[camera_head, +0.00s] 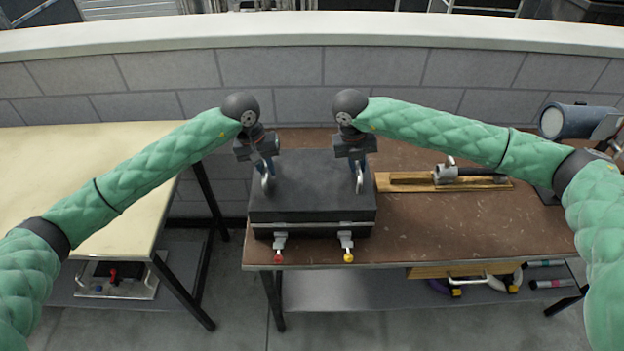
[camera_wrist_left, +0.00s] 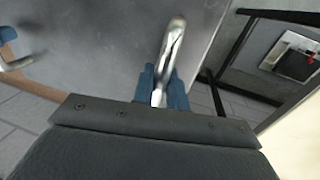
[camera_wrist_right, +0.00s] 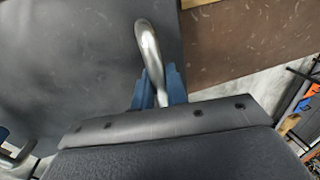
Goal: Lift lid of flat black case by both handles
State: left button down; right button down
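The flat black case (camera_head: 313,190) lies on the brown workbench, and its lid looks closed, with a pale seam along the front. Two metal latches hang at its front, one with a red knob (camera_head: 278,259) and one with a yellow knob (camera_head: 348,257). My left gripper (camera_head: 266,168) points down at the left silver handle (camera_head: 267,182); its blue fingers close around that handle (camera_wrist_left: 172,48) in the left wrist view. My right gripper (camera_head: 357,165) is at the right silver handle (camera_head: 360,182); its blue fingers close around that handle (camera_wrist_right: 149,45) in the right wrist view.
The brown workbench (camera_head: 430,235) has a wooden tray (camera_head: 405,181) with a metal tool right of the case. A grey-blue lamp-like device (camera_head: 578,121) stands at the far right. A cream table (camera_head: 75,165) stands left across a gap. A grey block wall (camera_head: 290,68) is behind.

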pick_arm(q)
jog(key=shift+r, duration=0.25)
pick_arm(e)
jog(key=shift+r, duration=0.2)
